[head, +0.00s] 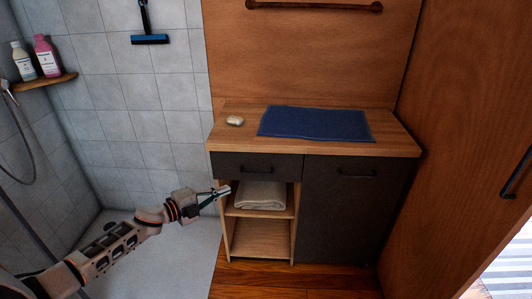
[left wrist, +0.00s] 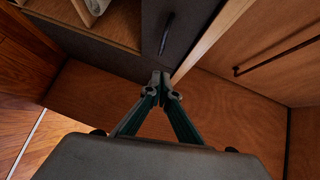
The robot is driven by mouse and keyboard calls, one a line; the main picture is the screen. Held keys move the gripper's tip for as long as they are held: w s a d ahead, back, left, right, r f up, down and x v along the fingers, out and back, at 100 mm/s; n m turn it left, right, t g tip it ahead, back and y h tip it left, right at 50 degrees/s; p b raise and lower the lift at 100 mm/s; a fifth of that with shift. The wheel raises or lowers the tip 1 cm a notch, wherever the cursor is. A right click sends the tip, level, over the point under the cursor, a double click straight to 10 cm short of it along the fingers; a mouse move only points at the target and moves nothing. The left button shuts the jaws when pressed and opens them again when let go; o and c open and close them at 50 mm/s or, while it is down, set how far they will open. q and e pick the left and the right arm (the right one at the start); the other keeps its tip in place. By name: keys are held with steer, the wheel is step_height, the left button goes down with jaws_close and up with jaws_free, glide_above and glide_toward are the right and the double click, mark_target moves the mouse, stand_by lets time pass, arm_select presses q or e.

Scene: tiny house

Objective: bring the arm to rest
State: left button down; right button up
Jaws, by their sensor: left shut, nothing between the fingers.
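My left gripper (head: 225,189) is in front of the left side of a wooden-topped cabinet (head: 393,139), close to its open shelves. It is shut and empty. The left wrist view shows its two fingertips (left wrist: 161,76) together, with nothing between them. My left arm stretches in from the lower left of the head view, over the shower floor. My right gripper is in neither view.
A folded towel (head: 261,194) lies on the upper open shelf, just right of my gripper. A blue mat (head: 316,123) and a pale soap-like piece (head: 235,121) lie on the cabinet top. A dark drawer (head: 257,166) is shut. Wooden walls stand behind and right.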

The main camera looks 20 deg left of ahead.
arm_select(q)
steer(key=s+d+f+n+y+p, duration=0.2)
steer(key=s+d+f+n, duration=0.6)
steer(key=s+d, duration=0.3)
steer(key=s+d+f+n+g+y, duration=0.1)
steer(key=s+d+f+n, duration=0.1)
steer(key=s, duration=0.6)
steer(key=s+d+f+n+g+y, duration=0.1)
steer(key=s+n, duration=0.3)
steer(key=s, duration=0.4)
steer(key=s+d+f+n+g+y+p, duration=0.1)
steer(key=s+d+f+n, duration=0.2)
steer(key=s, duration=0.4)
steer(key=shift+s+d+n+g+y, duration=0.3)
steer(key=shift+s+n+g, duration=0.1)
steer(key=shift+n, duration=0.2)
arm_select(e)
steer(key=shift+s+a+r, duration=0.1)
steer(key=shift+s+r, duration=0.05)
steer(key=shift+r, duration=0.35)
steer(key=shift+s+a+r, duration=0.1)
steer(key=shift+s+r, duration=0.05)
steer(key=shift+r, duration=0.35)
arm_select(q)
steer(key=shift+f, duration=0.1)
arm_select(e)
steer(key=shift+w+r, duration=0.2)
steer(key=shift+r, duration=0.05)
